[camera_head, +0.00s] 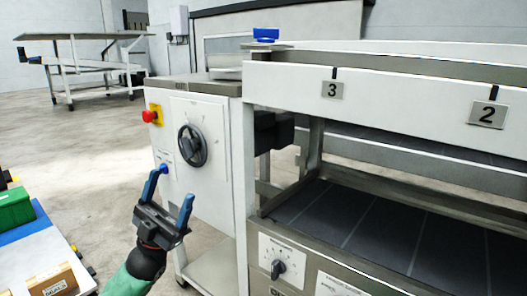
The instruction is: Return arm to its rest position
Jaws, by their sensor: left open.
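My left gripper (168,190) comes up from the lower left of the head view, with two blue fingers spread apart and nothing between them. It is in front of the white control panel of the roller sheeter (215,125). One fingertip overlaps a small blue button (164,168) on the panel in the picture; I cannot tell whether they touch. Above it are a black handwheel (192,146) and a red emergency button (149,116) on a yellow plate. My right gripper is not in view.
Open floor (75,145) lies at left, with a metal cart (85,65) behind.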

